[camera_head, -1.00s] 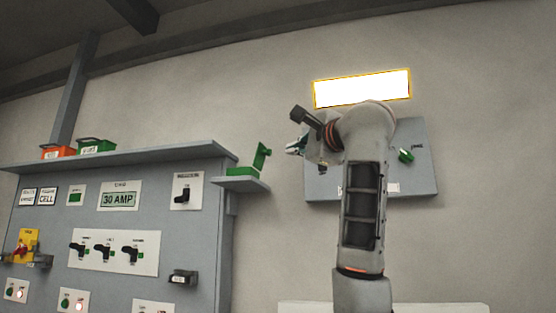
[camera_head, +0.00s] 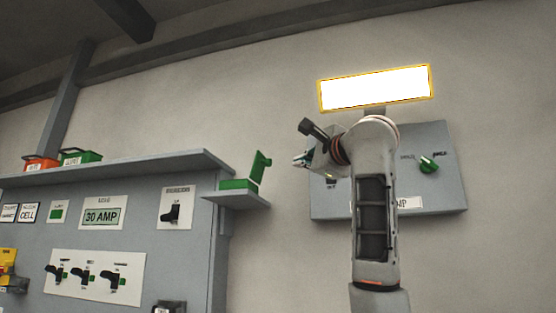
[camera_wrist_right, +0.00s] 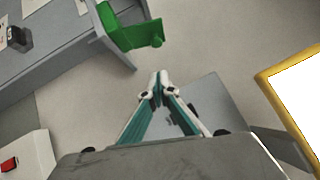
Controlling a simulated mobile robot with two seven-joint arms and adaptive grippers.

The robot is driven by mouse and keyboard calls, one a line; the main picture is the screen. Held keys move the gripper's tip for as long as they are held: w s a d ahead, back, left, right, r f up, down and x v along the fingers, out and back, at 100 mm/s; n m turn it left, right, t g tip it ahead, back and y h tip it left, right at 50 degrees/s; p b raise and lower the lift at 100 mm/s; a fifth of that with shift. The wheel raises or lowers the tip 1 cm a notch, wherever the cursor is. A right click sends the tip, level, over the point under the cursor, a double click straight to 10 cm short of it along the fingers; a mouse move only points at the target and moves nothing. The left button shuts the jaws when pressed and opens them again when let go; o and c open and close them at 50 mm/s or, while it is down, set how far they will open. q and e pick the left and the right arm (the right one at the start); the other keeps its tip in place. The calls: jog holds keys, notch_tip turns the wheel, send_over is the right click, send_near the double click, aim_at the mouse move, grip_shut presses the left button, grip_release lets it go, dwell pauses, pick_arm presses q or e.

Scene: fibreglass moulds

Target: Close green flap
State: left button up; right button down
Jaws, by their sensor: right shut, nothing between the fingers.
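The green flap (camera_head: 261,165) stands upright, raised from its green base (camera_head: 238,184) on a small grey side shelf (camera_head: 236,197). In the right wrist view the green flap (camera_wrist_right: 146,33) shows at the top, beyond the fingertips and apart from them. My right gripper (camera_head: 298,161) is to the right of the flap in the head view, with a clear gap of wall between. In the right wrist view the right gripper (camera_wrist_right: 160,82) has its fingertips together, with nothing between them. My left gripper is in neither view.
A grey panel (camera_head: 445,190) with a green knob (camera_head: 428,165) is on the wall behind my right arm, below a bright yellow-framed light (camera_head: 375,88). A large grey control cabinet (camera_head: 140,210) with switches is at left. Red (camera_head: 40,163) and green (camera_head: 80,157) bins stand on top.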

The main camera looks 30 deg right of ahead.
aim_at(263, 169)
pick_arm(q)
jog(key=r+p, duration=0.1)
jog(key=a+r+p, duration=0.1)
jog(key=p, duration=0.1)
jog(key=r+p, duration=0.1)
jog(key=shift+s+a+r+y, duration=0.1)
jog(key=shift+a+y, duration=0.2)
pick_arm(e)
jog(key=w+a+r, duration=0.1)
jog(key=w+r, duration=0.1)
jog(key=w, duration=0.7)
jog(key=shift+w+r, duration=0.15)
jog(key=shift+w, duration=0.1)
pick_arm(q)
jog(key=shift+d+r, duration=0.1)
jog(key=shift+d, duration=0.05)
pick_arm(e)
jog(key=shift+a, duration=0.1)
jog(key=shift+s, duration=0.1)
